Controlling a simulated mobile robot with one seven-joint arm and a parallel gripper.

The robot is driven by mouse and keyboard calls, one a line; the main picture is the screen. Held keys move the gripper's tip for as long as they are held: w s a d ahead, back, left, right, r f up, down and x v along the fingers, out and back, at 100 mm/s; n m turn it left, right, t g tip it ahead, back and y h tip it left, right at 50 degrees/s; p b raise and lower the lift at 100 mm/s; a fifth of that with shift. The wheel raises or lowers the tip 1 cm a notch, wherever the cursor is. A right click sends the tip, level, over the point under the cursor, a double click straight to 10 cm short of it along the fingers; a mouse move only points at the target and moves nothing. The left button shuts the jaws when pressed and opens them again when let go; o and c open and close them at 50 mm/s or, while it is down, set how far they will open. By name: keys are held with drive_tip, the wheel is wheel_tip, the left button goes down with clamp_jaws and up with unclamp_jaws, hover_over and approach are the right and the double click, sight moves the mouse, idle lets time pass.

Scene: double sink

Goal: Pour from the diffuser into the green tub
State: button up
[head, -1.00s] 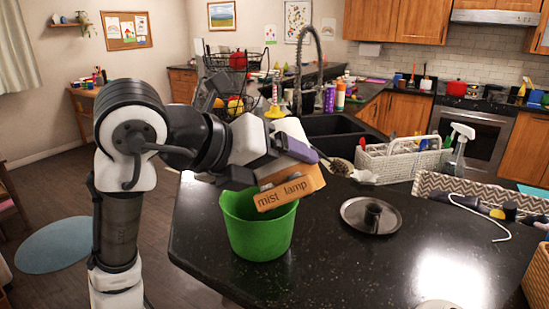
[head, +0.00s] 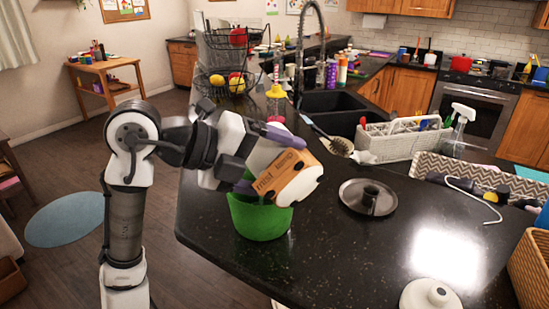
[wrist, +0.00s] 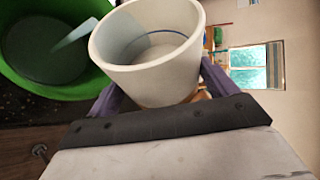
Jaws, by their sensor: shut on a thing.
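The diffuser (head: 285,175) is a white cup with a wooden band marked "mist lamp". My gripper (head: 268,158) is shut on it, with purple fingers on either side. The diffuser is steeply tilted above the green tub (head: 258,222), which stands upright on the dark counter and is partly hidden by the diffuser. In the wrist view the diffuser's open mouth (wrist: 150,75) faces the camera, with a thin blue line inside. The green tub (wrist: 22,75) is beside it at the left. A pale streak shows inside the tub; I cannot tell whether it is liquid.
A white knobbed lid (head: 425,297) is at the front edge. A brush (head: 335,142), a white utensil basket (head: 405,143) and a wire fruit stand (head: 222,88) are farther back. Bare counter lies between dish and lid.

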sight(262, 147)
drive_tip(key=shift+w+a+n+g+h, duration=0.1)
drive_tip(key=shift+w+n+g+h, duration=0.1)
drive_tip(key=shift+n+g+h, duration=0.1)
drive_tip(key=shift+w+a+r+n+g+h+p, duration=0.2)
drive_tip(key=shift+w+r+n+g+h+p, duration=0.2)
drive_tip(key=shift+n, duration=0.2)
drive_tip(key=shift+w+a+r+n+g+h, duration=0.5)
drive_tip(key=shift+w+n+h, duration=0.2)
drive_tip(key=shift+n, duration=0.2)
drive_tip(key=shift+w+a+r+n+h, duration=0.2)
drive_tip(key=shift+w+r+n+h, duration=0.2)
drive_tip(key=shift+n, duration=0.2)
drive_tip(key=shift+w+a, duration=0.1)
drive_tip(key=shift+w+a+n+h, duration=0.15)
drive_tip(key=shift+w+n+h, duration=0.15)
drive_tip(key=shift+n, duration=0.2)
drive_tip(key=shift+r+g, duration=0.1)
drive_tip(key=shift+g, duration=0.2)
drive_tip(key=shift+w+a+r+n+h, duration=0.1)
drive_tip(key=shift+w+a+n+h, duration=0.1)
drive_tip(key=shift+w+n+h, duration=0.15)
